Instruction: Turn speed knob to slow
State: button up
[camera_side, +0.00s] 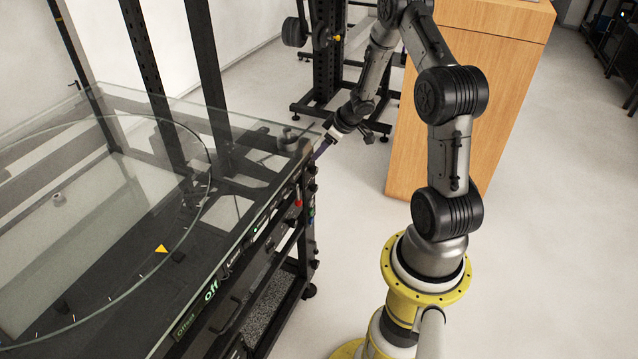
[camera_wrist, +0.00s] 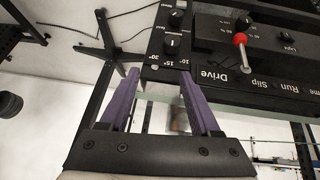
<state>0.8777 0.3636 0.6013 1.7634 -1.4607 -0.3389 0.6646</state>
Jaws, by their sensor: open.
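My gripper (camera_side: 325,147) is at the far end of the control panel in the side view, close to the table corner. In the wrist view its two purple fingers (camera_wrist: 159,75) are spread, with nothing between them. Beyond the fingertips is a black knob with a white mark (camera_wrist: 173,42), beside labels reading 10°, 15° and 30°. A second black knob (camera_wrist: 176,18) sits above it in the picture, and another dark knob (camera_wrist: 245,21) is to the right. I cannot read any speed or slow label, so I cannot tell which knob is the speed knob.
A red-ball lever (camera_wrist: 240,39) stands out from the panel near the word Drive; it also shows in the side view (camera_side: 298,203). The glass tabletop (camera_side: 235,125) lies left of my gripper. A wooden cabinet (camera_side: 470,90) stands behind my arm.

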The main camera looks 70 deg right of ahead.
aim_at(317, 186)
jog(key=shift+s+d+f+m+g+y, duration=0.5)
jog(key=shift+s+d+f+g+y, duration=0.4)
jog(key=shift+s+y, duration=0.95)
jog(key=shift+h, duration=0.25)
jog(key=x, duration=1.3)
jog(key=shift+a+f, duration=0.1)
jog(key=shift+f, duration=0.25)
grip_shut()
